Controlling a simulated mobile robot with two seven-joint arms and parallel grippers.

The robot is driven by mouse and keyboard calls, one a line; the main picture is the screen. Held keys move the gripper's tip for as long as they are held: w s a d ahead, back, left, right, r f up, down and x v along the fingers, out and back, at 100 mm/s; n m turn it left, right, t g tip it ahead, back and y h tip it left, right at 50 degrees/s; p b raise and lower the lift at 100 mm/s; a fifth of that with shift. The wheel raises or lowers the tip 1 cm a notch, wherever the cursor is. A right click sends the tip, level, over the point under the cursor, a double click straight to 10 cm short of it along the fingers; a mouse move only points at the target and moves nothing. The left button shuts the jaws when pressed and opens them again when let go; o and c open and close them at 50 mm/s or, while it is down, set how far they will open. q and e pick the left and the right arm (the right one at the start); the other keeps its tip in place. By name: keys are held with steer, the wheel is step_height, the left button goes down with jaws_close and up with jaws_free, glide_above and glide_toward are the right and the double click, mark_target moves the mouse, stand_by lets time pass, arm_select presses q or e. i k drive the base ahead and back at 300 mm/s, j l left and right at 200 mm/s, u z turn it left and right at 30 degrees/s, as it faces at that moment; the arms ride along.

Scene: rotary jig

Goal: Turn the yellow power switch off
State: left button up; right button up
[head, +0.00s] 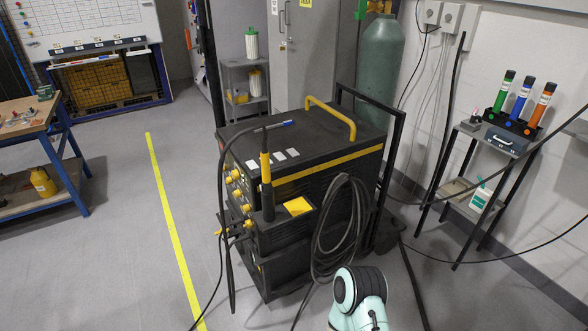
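A black welding machine (300,150) with a yellow stripe and a yellow top handle (330,117) stands on a cart in the middle of the head view. Its front panel faces left and is seen at a steep angle. Several small yellow knobs (237,194) sit on that panel; I cannot tell which one is the power switch or how it is set. A torch with a yellow band (265,168) stands upright in front of the panel and hides part of it. Part of my arm shows at the bottom, right of the machine. Neither gripper is in view.
A dark cable coil (343,235) hangs on the machine's near side, and cables trail on the floor. A green gas cylinder (379,70) stands behind. A shelf stand (480,180) is at right, a workbench (28,120) at left. Floor around the yellow line (168,210) is clear.

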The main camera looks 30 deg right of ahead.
mark_target(248, 223)
steer(key=i+z, duration=0.15)
steer(key=i, duration=1.75)
